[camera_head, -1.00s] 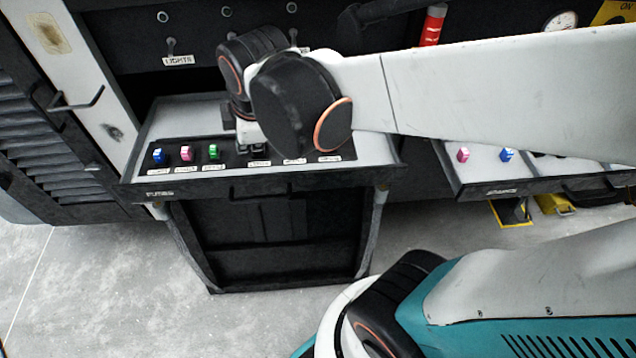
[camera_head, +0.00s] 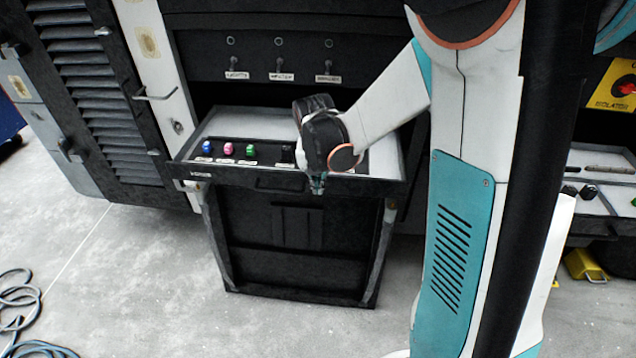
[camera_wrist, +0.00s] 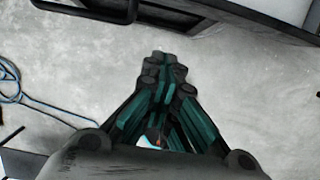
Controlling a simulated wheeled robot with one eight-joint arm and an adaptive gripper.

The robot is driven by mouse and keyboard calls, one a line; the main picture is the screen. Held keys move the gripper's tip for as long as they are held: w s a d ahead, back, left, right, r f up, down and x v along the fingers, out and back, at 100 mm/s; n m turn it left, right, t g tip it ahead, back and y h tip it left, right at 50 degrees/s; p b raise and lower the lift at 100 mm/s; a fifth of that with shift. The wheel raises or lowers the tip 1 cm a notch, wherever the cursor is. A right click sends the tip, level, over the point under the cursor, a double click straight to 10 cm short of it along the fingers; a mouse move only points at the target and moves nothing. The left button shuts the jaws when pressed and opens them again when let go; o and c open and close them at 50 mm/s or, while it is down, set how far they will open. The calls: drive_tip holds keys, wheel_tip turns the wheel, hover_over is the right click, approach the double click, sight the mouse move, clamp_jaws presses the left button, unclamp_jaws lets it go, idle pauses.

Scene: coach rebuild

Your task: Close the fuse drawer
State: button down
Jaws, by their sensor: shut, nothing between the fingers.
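The fuse drawer (camera_head: 240,180) stands pulled out of the dark cabinet in the head view, with a white tray and a black front. Blue, pink and green fuses (camera_head: 228,149) sit in a row on its black strip. My gripper (camera_head: 317,188) is at the drawer's front edge, right of its middle, pointing down; my wrist hides part of the drawer's right side. Whether it touches the front cannot be told. In the wrist view my gripper (camera_wrist: 165,60) is shut and empty over the floor, with a dark edge, perhaps the drawer's, at the top.
Labelled toggle switches (camera_head: 281,65) are on the panel above the drawer. A bent handle (camera_head: 154,95) sticks out at the left. Another tray (camera_head: 600,165) is at the right, partly behind my arm. A blue hose (camera_head: 22,300) lies on the floor; the floor before the drawer is clear.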

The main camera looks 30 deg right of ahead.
drive_tip(key=w+d+f+b, duration=0.3)
drive_tip(key=w+f, duration=0.2)
drive_tip(key=f, duration=0.3)
drive_tip(key=shift+d+f+b, duration=0.2)
drive_tip(key=shift+f+b, duration=0.05)
drive_tip(key=shift+b, duration=0.15)
drive_tip(key=shift+w+a, duration=0.1)
drive_tip(key=shift+w, duration=0.1)
